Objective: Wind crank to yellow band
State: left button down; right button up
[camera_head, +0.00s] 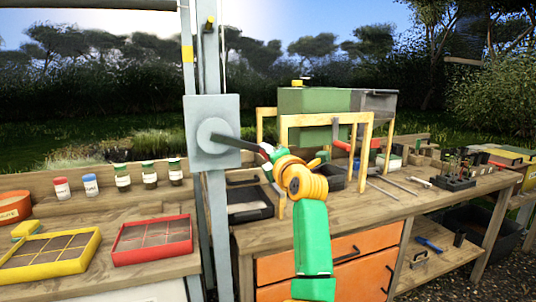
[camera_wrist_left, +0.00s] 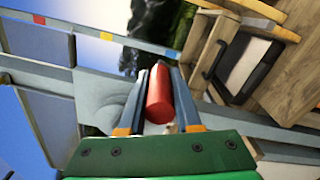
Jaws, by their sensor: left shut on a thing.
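The grey crank box (camera_head: 228,108) is mounted on an upright metal post. Its dark crank arm (camera_head: 238,143) reaches out to the right and slightly down from the round hub (camera_head: 212,133). My left gripper (camera_head: 270,156) is at the crank's outer end. In the left wrist view its two fingers (camera_wrist_left: 160,98) are shut on the red crank handle (camera_wrist_left: 159,88), which lies between them. A yellow band (camera_head: 187,53) marks the post above the box. The left wrist view shows yellow (camera_wrist_left: 178,54) and red (camera_wrist_left: 106,36) bands along a rail. My right gripper is not in view.
A wooden workbench (camera_head: 370,215) with orange drawers stands behind my arm, carrying a wooden frame (camera_head: 325,120), a green box (camera_head: 310,103) and tools. Left of the post are red (camera_head: 118,255) and yellow (camera_head: 92,255) trays and several jars. Open air surrounds the post's upper part.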

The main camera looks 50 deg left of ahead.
pick_arm(q)
jog(key=c, duration=0.6)
grip_release()
jog(key=shift+s+d+f+b, duration=0.1)
jog(key=shift+d+f+b, duration=0.1)
jog(key=shift+d+b, duration=0.1)
jog(key=b+v, duration=0.2)
jog(key=v, duration=0.4)
jog(key=shift+b, duration=0.35)
